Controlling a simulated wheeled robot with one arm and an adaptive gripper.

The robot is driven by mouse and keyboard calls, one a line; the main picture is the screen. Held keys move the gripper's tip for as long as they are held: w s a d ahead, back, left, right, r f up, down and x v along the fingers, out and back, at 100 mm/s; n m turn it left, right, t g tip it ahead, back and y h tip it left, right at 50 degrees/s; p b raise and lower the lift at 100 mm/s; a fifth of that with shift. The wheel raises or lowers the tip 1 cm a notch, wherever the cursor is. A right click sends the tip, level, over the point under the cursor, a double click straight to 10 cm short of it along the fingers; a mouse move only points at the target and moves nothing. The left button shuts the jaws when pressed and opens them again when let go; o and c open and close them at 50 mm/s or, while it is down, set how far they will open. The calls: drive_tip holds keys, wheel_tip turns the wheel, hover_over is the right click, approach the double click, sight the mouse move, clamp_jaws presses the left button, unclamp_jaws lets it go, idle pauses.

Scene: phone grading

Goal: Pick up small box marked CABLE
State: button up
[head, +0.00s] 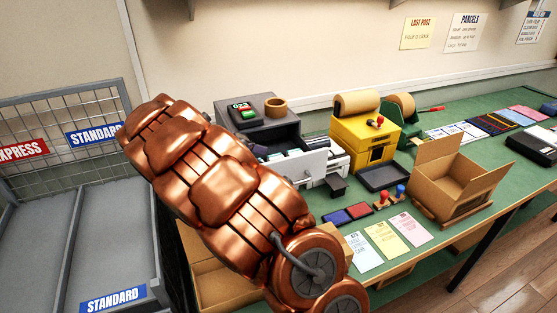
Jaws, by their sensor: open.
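I cannot make out a small box marked CABLE in the head view. An open cardboard box (448,190) with raised flaps stands on the green counter (478,119), with no readable CABLE mark. Another cardboard box (222,287) shows low behind my arm, partly hidden, and no mark on it can be read. My copper-coloured arm crosses the left and middle of the view and covers part of the counter. My gripper does not show.
A yellow machine (364,144) with a brown roll stands on the counter beside a dark tray (385,177). A white machine (312,165) is behind my arm. Stamps, ink pads and cards lie near the front edge. A wire cage (60,110) labelled STANDARD stands left.

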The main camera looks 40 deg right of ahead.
drive_tip(key=shift+p+x, duration=0.45)
drive_tip(key=shift+x, duration=0.95)
drive_tip(key=shift+r, duration=0.1)
drive_tip(key=c, duration=0.9)
